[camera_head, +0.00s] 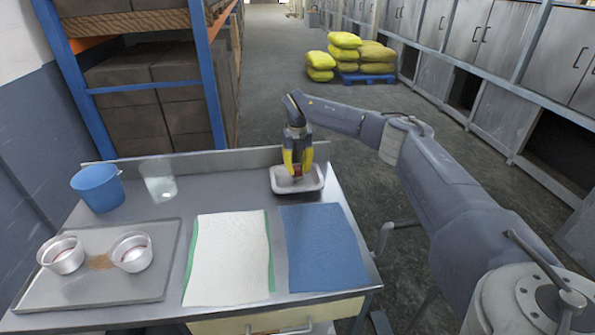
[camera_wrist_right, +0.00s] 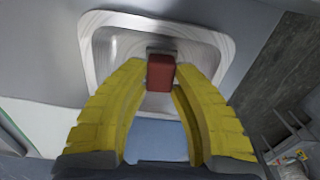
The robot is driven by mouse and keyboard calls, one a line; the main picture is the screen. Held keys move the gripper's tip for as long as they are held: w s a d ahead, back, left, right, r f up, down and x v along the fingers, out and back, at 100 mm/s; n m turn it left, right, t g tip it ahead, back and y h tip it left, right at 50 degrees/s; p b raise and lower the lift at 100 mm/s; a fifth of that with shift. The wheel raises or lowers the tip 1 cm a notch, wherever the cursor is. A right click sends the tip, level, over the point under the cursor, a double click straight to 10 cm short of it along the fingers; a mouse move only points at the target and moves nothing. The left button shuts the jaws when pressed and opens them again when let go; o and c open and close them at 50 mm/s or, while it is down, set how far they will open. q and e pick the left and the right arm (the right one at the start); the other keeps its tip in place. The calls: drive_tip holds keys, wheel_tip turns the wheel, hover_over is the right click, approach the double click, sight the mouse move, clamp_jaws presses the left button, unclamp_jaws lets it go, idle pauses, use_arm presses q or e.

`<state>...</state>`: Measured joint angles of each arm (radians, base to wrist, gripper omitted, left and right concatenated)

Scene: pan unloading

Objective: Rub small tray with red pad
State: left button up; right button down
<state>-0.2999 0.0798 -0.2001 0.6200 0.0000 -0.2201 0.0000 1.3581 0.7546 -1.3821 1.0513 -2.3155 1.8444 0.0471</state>
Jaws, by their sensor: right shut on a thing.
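The small tray (camera_head: 312,186) is a shallow, light metal tray with rounded corners at the far right of the table. In the right wrist view its rim (camera_wrist_right: 213,40) shows behind the fingers. My right gripper (camera_head: 297,171) points down over the tray, its yellow fingers shut on the red pad (camera_wrist_right: 160,73). The pad is a small red block between the fingertips, inside the tray's outline. I cannot tell whether it touches the tray floor. My left gripper is not in view.
A blue cloth (camera_head: 322,250) and a white cloth (camera_head: 228,260) lie in front of the tray. A blue bucket (camera_head: 98,188), a clear cup (camera_head: 159,180) and a grey large tray (camera_head: 95,292) with two metal cups are on the left. The table's right edge is close to the small tray.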

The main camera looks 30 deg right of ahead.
drive_tip(key=shift+r, duration=2.4)
drive_tip(key=shift+r, duration=1.5)
